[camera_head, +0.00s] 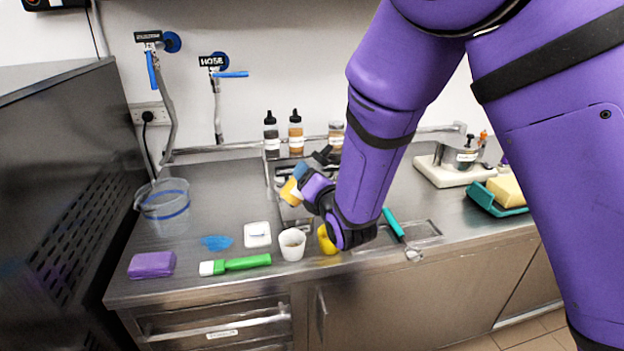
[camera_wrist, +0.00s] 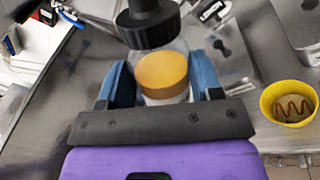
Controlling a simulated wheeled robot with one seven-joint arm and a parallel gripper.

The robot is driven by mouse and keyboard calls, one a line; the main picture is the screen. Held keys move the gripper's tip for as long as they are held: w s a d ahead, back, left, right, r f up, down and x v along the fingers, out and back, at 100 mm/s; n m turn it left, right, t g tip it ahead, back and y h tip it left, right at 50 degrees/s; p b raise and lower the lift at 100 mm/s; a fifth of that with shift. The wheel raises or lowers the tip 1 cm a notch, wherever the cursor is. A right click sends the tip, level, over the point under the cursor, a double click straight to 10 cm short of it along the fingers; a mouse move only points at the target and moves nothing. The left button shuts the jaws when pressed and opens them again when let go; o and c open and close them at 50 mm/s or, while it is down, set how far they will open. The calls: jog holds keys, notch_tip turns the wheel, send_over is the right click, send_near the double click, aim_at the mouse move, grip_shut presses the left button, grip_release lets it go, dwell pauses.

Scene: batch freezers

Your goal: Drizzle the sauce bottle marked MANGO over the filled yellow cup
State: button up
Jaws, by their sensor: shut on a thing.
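My gripper (camera_head: 299,180) is shut on a clear sauce bottle (camera_wrist: 163,73) with yellow-orange sauce and a black cap. The bottle also shows in the head view (camera_head: 290,193), held above the counter and tilted there; its label cannot be read. The yellow cup (camera_wrist: 283,118) stands to the right of the bottle in the wrist view, with a brown zigzag line over a paler filling inside. In the head view the yellow cup (camera_head: 325,241) is partly hidden by my arm. The bottle is apart from the cup.
A white cup (camera_head: 292,246) stands just left of the yellow cup. Several sauce bottles (camera_head: 296,134) stand at the back wall. A green-handled brush (camera_head: 240,264), a purple sponge (camera_head: 152,264) and a clear bucket (camera_head: 164,208) occupy the left counter. A teal-handled tool (camera_head: 393,223) lies to the right.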

jog(key=n, duration=0.2)
jog(key=r+n, duration=0.1)
jog(key=n, duration=0.1)
jog(key=shift+a, duration=0.1)
jog(key=n, duration=0.2)
jog(key=r+n, duration=0.1)
jog(key=n, duration=0.1)
